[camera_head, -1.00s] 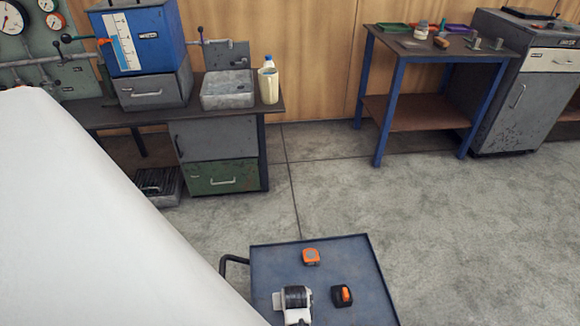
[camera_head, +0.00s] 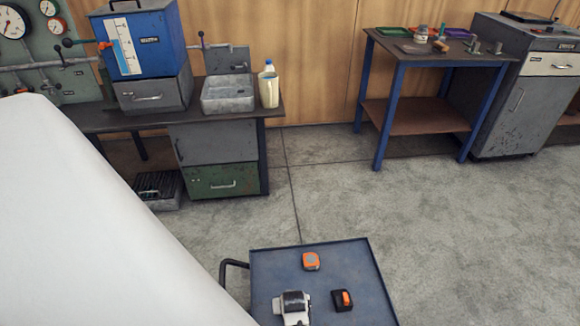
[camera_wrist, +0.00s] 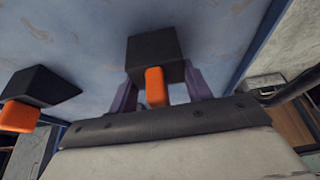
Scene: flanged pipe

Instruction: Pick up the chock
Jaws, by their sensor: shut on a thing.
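My gripper (camera_wrist: 158,76) is shut on a black chock (camera_wrist: 156,52) with an orange part (camera_wrist: 155,88), seen between its two purple-grey fingers in the wrist view. In the head view my gripper (camera_head: 293,304) is at the trolley's front left, and the held chock is hidden there. I cannot tell whether the chock touches the trolley top. A second black and orange chock (camera_head: 342,300) sits on the trolley, right of my gripper; it also shows at the left of the wrist view (camera_wrist: 40,88).
The blue trolley top (camera_head: 275,265) also bears an orange object with a grey top (camera_head: 311,261), behind my gripper. A black handle (camera_head: 228,268) is at its left. A workbench (camera_head: 190,120) and a blue-legged table (camera_head: 385,120) stand farther back, with clear floor between.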

